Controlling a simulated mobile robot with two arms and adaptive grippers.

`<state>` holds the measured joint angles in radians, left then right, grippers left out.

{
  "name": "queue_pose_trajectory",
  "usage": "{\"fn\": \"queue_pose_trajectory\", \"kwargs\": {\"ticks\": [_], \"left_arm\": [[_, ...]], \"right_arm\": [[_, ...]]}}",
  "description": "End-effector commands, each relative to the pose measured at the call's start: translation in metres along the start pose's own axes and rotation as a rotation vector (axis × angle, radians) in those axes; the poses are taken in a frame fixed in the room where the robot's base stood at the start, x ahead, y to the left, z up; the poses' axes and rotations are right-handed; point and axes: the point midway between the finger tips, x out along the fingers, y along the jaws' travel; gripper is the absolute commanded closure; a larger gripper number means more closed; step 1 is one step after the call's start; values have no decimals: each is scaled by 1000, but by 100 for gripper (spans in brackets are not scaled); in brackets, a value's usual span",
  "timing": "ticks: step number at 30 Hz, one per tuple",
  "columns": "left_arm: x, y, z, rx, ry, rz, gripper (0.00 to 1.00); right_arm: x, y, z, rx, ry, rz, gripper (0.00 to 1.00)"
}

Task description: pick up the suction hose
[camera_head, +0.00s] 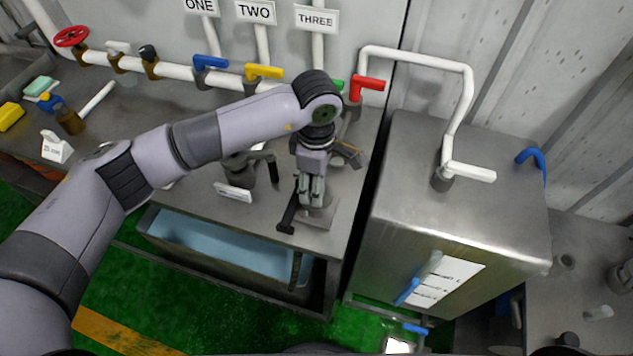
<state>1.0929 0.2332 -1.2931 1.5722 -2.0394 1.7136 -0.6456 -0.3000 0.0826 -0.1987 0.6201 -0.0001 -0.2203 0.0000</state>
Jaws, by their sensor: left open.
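I cannot tell for certain which thing is the suction hose. A white bent pipe (467,95) rises by the wall and comes down onto the top of the steel tank (400,190), ending in a short horizontal piece. My left gripper (302,208) is open and points down over the right end of the steel bench (180,120). It is in front of a small metal fitting (318,213) and hides part of it. I cannot tell whether they touch. My right gripper is not in view.
White pipework with red, blue, yellow and green valve handles runs along the wall, under signs ONE, TWO and THREE. A pump-like part with a white label (233,192) stands left of the gripper. A blue bin (225,245) sits below the bench. A narrow gap separates bench and tank.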

Motion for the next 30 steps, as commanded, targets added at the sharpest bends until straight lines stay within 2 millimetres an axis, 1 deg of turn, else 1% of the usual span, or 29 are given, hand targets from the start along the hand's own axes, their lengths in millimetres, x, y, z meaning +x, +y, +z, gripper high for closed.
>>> {"fn": "queue_pose_trajectory", "kwargs": {"ticks": [1,3,6,12,14,30], "left_arm": [[4,-1,0,-2,-1,-5,50],[13,0,0,-1,0,-3,50],[19,0,0,0,0,0,50],[21,0,0,0,0,1,50],[21,0,0,0,0,1,53],[20,0,0,0,0,1,89]], "right_arm": [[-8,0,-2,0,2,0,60],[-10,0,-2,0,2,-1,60],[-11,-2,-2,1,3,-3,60],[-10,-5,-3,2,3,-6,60],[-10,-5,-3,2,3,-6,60],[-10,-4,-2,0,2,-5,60]]}}
